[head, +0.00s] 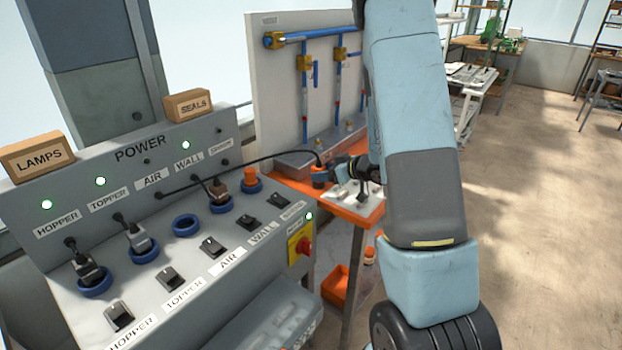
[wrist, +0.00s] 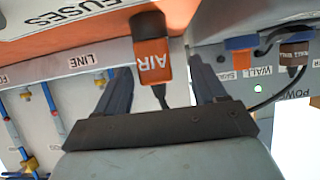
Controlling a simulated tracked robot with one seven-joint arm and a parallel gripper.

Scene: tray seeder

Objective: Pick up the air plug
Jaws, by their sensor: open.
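The air plug (wrist: 152,66) is an orange block with a black end and AIR lettered upside down on it, seen in the wrist view. A dark cable leaves its lower end. My gripper (wrist: 165,82) is open, its two blue fingers spread on either side of the plug, with gaps visible on both sides. In the head view my gripper (head: 322,174) is at the far end of the panel, over the orange stand top (head: 356,213). The plug is hard to make out there. A black cable (head: 245,163) runs from the AIR outlet toward my gripper.
The grey power panel (head: 225,130) carries several blue socket rings; the AIR ring (head: 186,225) is empty. Other sockets hold plugs. A white FUSES plate (head: 366,203) lies beside my gripper. The pipe board (head: 275,95) stands behind. Open floor (head: 545,180) lies to the right.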

